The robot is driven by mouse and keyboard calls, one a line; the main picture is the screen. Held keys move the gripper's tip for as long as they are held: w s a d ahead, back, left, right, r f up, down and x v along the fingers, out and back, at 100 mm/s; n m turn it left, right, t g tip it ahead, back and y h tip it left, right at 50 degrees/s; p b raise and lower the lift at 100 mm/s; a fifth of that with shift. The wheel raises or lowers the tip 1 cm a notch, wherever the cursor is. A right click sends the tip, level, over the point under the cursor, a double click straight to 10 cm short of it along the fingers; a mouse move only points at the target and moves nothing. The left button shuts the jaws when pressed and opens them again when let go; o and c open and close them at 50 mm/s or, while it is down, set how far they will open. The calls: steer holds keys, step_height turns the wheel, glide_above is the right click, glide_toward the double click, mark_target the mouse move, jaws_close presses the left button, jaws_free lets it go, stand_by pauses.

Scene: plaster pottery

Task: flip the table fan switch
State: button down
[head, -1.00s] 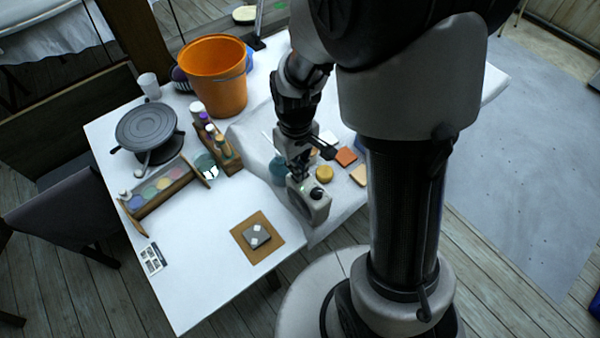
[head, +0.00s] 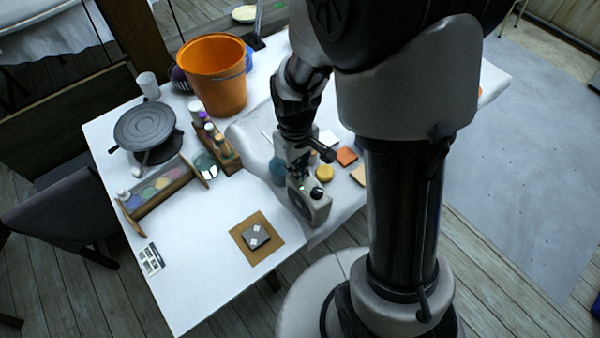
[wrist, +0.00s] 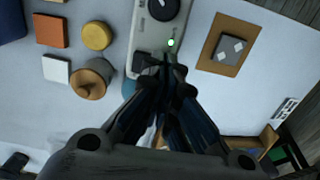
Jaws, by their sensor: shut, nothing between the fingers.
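The table fan's pale grey base (head: 318,208) stands at the table's front edge, below the arm in the head view. In the wrist view the base (wrist: 144,32) shows a black dial (wrist: 163,8), a small bright light (wrist: 171,43) and a dark switch (wrist: 146,63). My gripper (wrist: 168,62) is shut and empty, with its fingertips over the near end of the base, just right of the switch. I cannot tell whether they touch it. In the head view my gripper (head: 300,177) is at the rear of the base. The switch's position is unclear.
A yellow round piece (wrist: 97,36), an orange tile (wrist: 51,31), a white tile (wrist: 56,70) and a brown lidded pot (wrist: 91,77) lie left of the base. A brown board (head: 270,227) with a grey block, a paint rack (head: 167,188) and an orange bucket (head: 214,80) share the table.

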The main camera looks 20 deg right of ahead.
steer(key=shift+f, duration=0.35)
steer(key=shift+r, duration=0.1)
steer(key=shift+r+p, duration=2.8)
steer(key=shift+r, duration=0.7)
steer(key=shift+r, duration=0.2)
steer(key=s+r+m+t, duration=0.1)
steer(key=s+r+t, duration=0.1)
steer(key=s+r, duration=0.5)
steer(key=s+r+m+t, duration=0.2)
steer(key=s+r, duration=0.6)
steer(key=r, duration=0.5)
steer(key=shift+m+t, duration=0.3)
